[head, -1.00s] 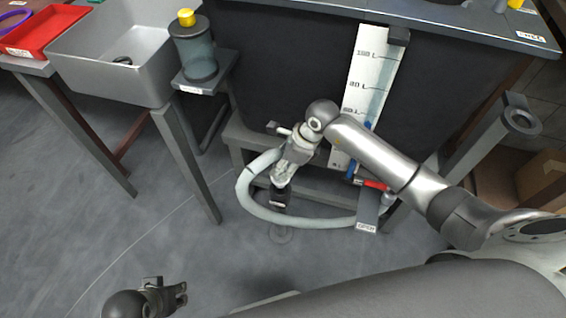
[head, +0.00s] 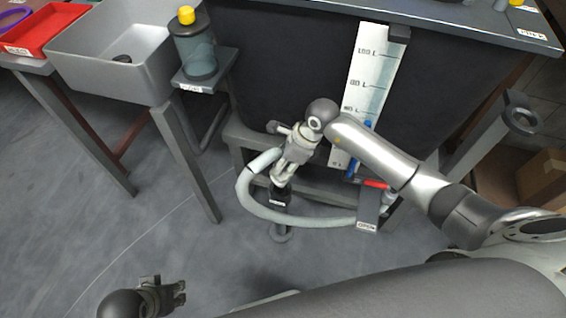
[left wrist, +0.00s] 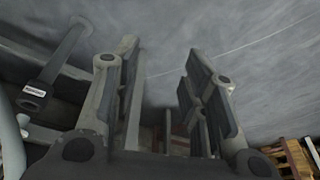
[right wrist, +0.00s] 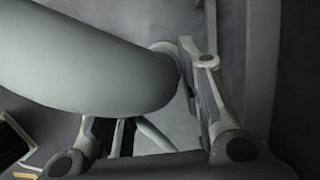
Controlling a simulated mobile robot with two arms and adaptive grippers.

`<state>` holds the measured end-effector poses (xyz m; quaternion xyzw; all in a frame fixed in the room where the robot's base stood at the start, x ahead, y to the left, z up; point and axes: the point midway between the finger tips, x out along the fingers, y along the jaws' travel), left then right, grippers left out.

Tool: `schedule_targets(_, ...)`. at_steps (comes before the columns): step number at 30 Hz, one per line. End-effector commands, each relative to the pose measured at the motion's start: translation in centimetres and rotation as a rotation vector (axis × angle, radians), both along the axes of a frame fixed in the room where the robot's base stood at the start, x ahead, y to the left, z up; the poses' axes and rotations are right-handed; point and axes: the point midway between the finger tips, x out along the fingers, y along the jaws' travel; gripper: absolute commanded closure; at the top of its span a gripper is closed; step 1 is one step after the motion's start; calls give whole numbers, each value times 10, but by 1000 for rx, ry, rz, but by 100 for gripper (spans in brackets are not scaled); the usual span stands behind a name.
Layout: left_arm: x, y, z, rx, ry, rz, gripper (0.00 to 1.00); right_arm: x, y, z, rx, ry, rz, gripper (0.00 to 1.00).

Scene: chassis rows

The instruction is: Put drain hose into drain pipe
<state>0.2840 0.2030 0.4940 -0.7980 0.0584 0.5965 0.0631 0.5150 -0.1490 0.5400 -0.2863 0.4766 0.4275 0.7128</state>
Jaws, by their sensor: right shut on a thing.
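The pale grey-green drain hose (head: 285,217) curves from the red-handled valve stand round to the left and up to my right gripper (head: 278,178). My right gripper is shut on the hose; in the right wrist view the hose (right wrist: 85,65) fills the upper left and runs up to the fingers. The exact free end is hidden in the head view. The dark, labelled drain pipe (head: 279,198) stands just below my right gripper; its open top shows in the left wrist view (left wrist: 31,103). My left gripper (head: 182,293) is open and empty, low at the left.
A grey sink (head: 90,70) and a shelf with a yellow-capped jar (head: 198,50) stand at the upper left. A dark tank with a white level scale (head: 368,85) is behind. A red valve handle (head: 375,184) is at the right. The left floor is clear.

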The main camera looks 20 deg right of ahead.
Motion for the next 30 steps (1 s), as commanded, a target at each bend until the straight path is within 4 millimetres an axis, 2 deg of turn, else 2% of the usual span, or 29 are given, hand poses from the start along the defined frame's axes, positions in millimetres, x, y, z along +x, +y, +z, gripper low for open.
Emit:
schedule_targets(16, 0, 0, 3, -1, -2, 0, 60, 0, 1, -3, 2, -1, 0, 96)
schedule_targets(30, -4, 0, 18, -4, -12, 1, 60, 0, 1, -10, 2, -1, 0, 96)
